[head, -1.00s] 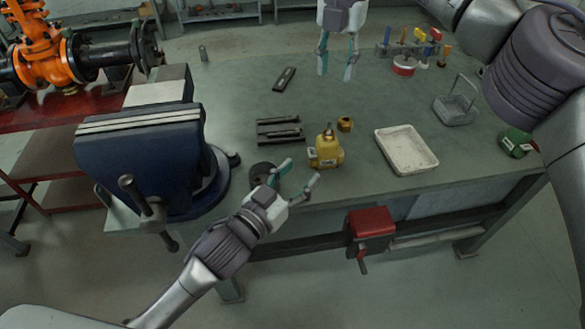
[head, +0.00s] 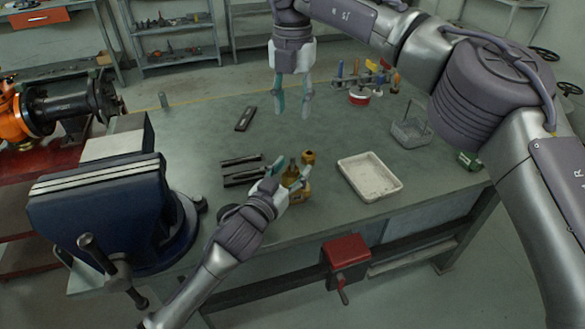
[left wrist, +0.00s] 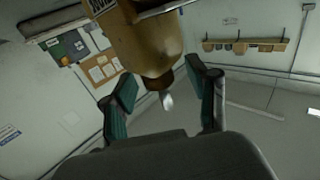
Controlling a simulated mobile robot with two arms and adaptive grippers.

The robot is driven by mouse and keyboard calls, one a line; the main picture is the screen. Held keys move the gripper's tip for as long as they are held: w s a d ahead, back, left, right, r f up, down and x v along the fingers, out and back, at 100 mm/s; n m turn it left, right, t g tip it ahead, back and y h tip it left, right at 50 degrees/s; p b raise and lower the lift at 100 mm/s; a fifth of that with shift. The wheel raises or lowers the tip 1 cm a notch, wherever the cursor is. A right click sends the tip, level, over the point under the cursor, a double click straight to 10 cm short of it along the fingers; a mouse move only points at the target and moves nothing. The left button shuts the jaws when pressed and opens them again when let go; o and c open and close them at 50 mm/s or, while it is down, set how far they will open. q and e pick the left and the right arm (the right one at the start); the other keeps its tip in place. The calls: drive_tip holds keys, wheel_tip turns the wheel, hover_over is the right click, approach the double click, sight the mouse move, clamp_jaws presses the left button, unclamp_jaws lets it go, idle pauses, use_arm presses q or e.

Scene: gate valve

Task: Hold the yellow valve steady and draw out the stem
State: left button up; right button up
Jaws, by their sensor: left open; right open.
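The yellow valve (head: 299,192) stands upright on the bench, partly hidden behind my left gripper (head: 289,168) in the head view. My left gripper is open, with its fingers close around the valve's near left side; contact cannot be made out. In the left wrist view the valve (left wrist: 145,40) fills the top centre, with a darker knob and a pale tip between the open fingers (left wrist: 166,88). Which part is the stem is unclear. My right gripper (head: 292,108) is open and empty, pointing down over the bench's back part, behind the valve.
A brass piece (head: 308,158) sits just behind the valve. A white tray (head: 390,188) lies to its right, and dark bars (head: 241,161) lie to its left. A blue vise (head: 95,205) stands at the left end.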

use_arm(q)
drive_tip(key=shift+w+d, duration=0.2)
clamp_jaws()
use_arm(e)
drive_tip(key=shift+c, duration=0.9)
drive_tip(key=m, duration=1.1)
hover_over(293, 157)
wheel_tip(293, 157, down, 6)
drive_tip(key=shift+r, duration=0.2)
drive_tip(key=shift+f, duration=3.4)
